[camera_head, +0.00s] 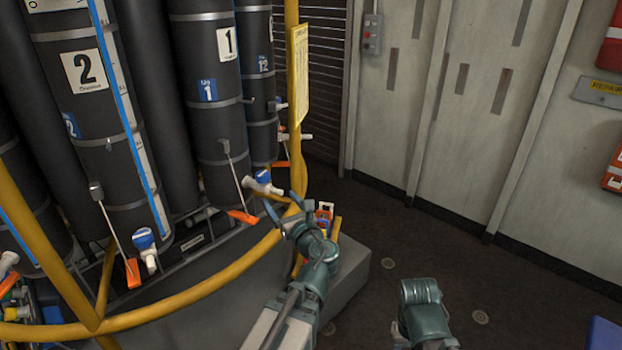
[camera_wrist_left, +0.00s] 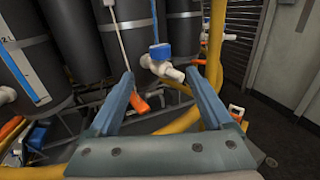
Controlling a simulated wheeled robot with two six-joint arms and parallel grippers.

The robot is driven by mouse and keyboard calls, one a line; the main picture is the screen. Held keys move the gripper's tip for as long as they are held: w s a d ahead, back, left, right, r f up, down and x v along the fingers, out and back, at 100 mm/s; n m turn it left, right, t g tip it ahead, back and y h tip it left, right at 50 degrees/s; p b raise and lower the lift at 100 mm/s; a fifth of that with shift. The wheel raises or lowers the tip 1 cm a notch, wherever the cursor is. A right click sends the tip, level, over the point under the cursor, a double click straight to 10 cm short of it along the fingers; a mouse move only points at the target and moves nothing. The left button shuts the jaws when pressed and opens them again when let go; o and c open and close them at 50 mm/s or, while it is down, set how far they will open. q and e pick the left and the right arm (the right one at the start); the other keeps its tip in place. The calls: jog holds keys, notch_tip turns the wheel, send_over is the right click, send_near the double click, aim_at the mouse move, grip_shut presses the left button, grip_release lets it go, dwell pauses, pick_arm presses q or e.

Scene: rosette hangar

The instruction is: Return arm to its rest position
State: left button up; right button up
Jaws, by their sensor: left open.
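My left gripper (camera_head: 284,203) is stretched forward over the yellow rail, near the foot of the black cylinder marked 1 (camera_head: 208,135). Its two fingers are spread and nothing is held between them. In the left wrist view, a white valve with a blue cap (camera_wrist_left: 160,58) shows beyond and between the fingertips; I cannot tell the exact gap. An orange-tipped lever (camera_wrist_left: 140,103) hangs beside the left finger. My right arm shows only as a teal link at the bottom; its gripper is not in view.
A yellow rail (camera_head: 205,292) curves below and beside my left gripper, with a yellow post (camera_head: 293,90) close behind it. A grey block (camera_head: 345,280) lies under the forearm. Open dark floor (camera_head: 450,245) lies to the right, before pale wall panels (camera_head: 480,120).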

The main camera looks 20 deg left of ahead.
pick_arm(q)
jog(key=s+d+f+n+g+h+p, duration=0.3)
jog(key=s+d+f+n+g+h, duration=0.35)
jog(key=d+f+n, duration=0.7)
jog(key=s+d+f+n+g+h+p, duration=0.2)
jog(key=s+d+n+g+h, duration=0.3)
jog(key=s+d+n, duration=0.4)
jog(key=s+d+f, duration=0.1)
jog(key=s+d, duration=0.1)
jog(key=d, duration=0.1)
jog(key=shift+s+d+f+g+h, duration=0.15)
jog(key=shift+s+d+g+h, duration=0.1)
jog(key=shift+d+g+h, duration=0.1)
